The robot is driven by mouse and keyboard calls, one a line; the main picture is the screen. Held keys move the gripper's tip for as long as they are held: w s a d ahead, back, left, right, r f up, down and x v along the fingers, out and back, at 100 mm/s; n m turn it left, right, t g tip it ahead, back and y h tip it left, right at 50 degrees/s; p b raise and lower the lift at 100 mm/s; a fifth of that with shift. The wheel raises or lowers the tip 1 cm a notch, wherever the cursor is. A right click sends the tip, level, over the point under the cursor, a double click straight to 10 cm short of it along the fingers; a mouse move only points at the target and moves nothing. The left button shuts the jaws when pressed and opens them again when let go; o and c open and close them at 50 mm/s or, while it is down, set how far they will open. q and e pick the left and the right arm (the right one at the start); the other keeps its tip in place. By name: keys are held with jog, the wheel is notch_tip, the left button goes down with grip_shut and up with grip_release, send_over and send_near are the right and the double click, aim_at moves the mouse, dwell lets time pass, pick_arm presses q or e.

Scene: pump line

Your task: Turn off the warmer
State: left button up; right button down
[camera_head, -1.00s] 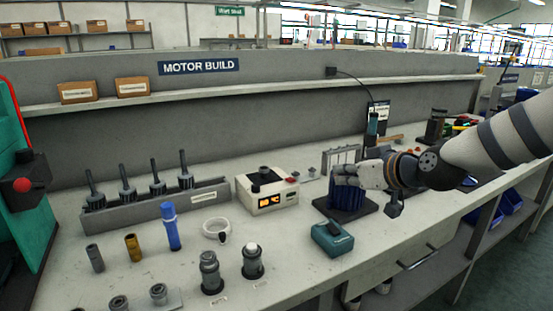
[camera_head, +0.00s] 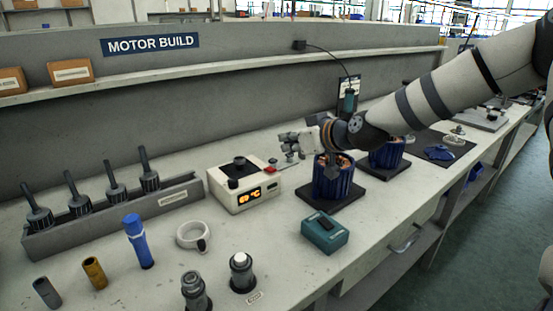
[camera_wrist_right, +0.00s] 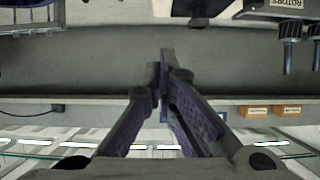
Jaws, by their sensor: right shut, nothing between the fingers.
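The warmer is a white box (camera_head: 228,197) with a lit orange display (camera_head: 250,195) and a dark round fitting on top. A red button (camera_head: 271,169) is at its right end. My right gripper (camera_head: 288,142) is shut and empty, above and just behind the warmer's right end, apart from the button. In the right wrist view its fingers (camera_wrist_right: 165,62) meet in front of the grey back wall. A pale surface with a dark part shows at the top edge there, too cut off to name for sure. My left gripper is not in view.
A blue motor housing (camera_head: 324,190) stands right of the warmer, below my right arm. A teal box (camera_head: 325,232) is in front. A white ring (camera_head: 192,236) and a rack of rotors (camera_head: 110,222) are to the left. The bench front is partly clear.

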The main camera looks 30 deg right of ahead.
jog(key=b, duration=0.2)
send_over(276, 171)
notch_tip(276, 171, down, 4)
jog(key=shift+w+r, duration=0.1)
jog(key=shift+f, duration=0.9)
jog(key=shift+s+f, duration=0.3)
jog(key=shift+f, duration=0.25)
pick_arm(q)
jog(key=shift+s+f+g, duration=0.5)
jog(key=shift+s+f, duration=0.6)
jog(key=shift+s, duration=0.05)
